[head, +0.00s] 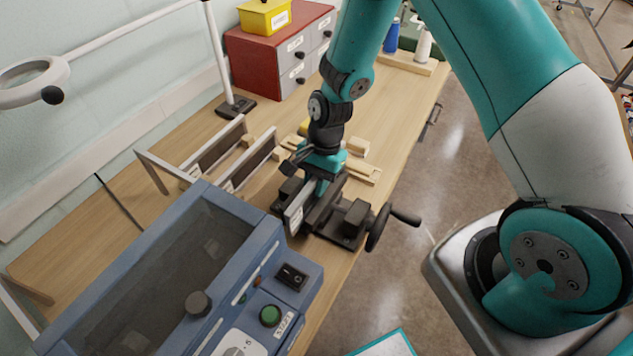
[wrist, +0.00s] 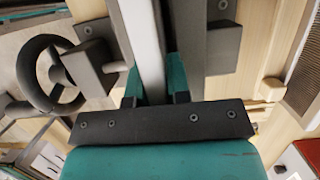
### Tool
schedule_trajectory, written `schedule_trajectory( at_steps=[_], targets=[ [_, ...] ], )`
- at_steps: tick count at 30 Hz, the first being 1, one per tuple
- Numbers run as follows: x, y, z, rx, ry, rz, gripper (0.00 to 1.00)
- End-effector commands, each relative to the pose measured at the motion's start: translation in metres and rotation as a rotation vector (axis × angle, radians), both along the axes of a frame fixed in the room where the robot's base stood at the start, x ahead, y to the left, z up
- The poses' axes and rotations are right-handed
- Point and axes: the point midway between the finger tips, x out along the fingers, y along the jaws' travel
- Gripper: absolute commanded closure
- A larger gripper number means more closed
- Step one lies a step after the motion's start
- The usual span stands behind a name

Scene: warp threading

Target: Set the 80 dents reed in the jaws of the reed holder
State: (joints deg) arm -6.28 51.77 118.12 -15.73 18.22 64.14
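The reed holder (head: 345,237) is a dark vise with blocky jaws, a screw and a handwheel (head: 378,228). It stands near the front edge of the bench, and its handwheel shows in the wrist view (wrist: 52,75). My gripper (head: 318,186) points down over the holder. Its teal fingers (wrist: 156,90) are shut on a narrow silver reed (head: 294,216), which runs up between them in the wrist view (wrist: 142,40). The reed stands low between the jaws, with a white label at its near end. Its lower edge is hidden, and its dent count is not readable.
A blue machine (head: 270,270) with a dark window is close in front. A red drawer cabinet (head: 262,62) and a magnifier lamp (head: 35,78) are behind.

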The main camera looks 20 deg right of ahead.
Motion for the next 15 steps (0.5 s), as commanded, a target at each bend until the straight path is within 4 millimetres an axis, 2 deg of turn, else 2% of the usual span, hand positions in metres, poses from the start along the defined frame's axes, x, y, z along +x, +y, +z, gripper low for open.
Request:
schedule_trajectory(
  at_steps=[1,3,4,15],
  targets=[
    [0.0003,0.0001,0.0003,0.001,-0.001,0.000,0.72],
    [0.0002,0.0000,0.0003,0.001,-0.001,0.000,0.56],
    [0.0002,0.0000,0.0003,0.000,0.000,0.000,0.53],
    [-0.0002,0.0000,-0.0003,-0.001,0.001,0.000,0.53]
  ],
)
